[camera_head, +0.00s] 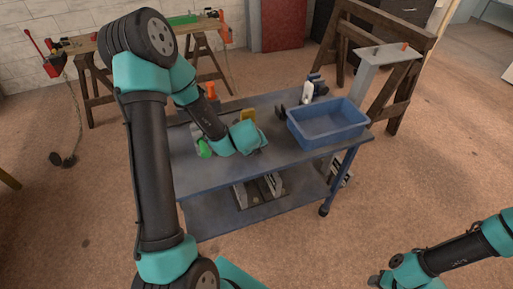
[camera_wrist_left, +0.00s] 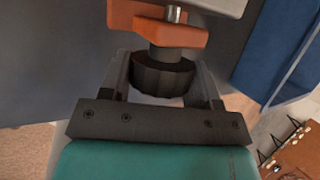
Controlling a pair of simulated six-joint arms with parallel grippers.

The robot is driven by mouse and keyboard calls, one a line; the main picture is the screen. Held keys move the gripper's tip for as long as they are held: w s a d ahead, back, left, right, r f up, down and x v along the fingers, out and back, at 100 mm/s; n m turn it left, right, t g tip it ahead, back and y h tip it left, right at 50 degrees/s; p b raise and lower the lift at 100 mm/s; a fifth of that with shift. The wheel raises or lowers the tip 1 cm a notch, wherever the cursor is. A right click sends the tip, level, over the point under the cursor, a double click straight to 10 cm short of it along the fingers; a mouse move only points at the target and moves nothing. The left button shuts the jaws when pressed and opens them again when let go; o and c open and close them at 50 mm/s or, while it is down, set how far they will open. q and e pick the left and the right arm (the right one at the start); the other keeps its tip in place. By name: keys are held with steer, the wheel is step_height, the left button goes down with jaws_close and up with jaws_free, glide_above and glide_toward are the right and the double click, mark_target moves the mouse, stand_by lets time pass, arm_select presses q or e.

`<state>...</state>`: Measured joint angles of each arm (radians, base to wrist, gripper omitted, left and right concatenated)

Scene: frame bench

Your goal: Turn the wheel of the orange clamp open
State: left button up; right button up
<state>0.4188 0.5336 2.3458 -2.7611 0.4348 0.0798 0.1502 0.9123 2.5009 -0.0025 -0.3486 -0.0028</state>
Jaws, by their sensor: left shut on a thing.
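In the left wrist view the orange clamp (camera_wrist_left: 160,30) is at the top centre, with its round black ribbed wheel (camera_wrist_left: 163,76) facing my gripper. My left gripper (camera_wrist_left: 164,92) is shut on the wheel, with one finger on each side of it. In the head view my left wrist is low over the blue-grey table (camera_head: 220,177), and my left fingers are not clearly visible. The clamp's wheel is hidden there. My right gripper (camera_head: 377,281) is at the lower right, over the floor, away from the table; its fingers are too small to read.
A blue bin (camera_head: 327,123) stands on the table's right part. A wooden bench (camera_head: 110,40) stands at the back left. The floor at right is clear.

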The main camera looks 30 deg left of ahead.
arm_select(q)
steer(key=shift+t, duration=0.3)
steer(key=o, duration=0.9)
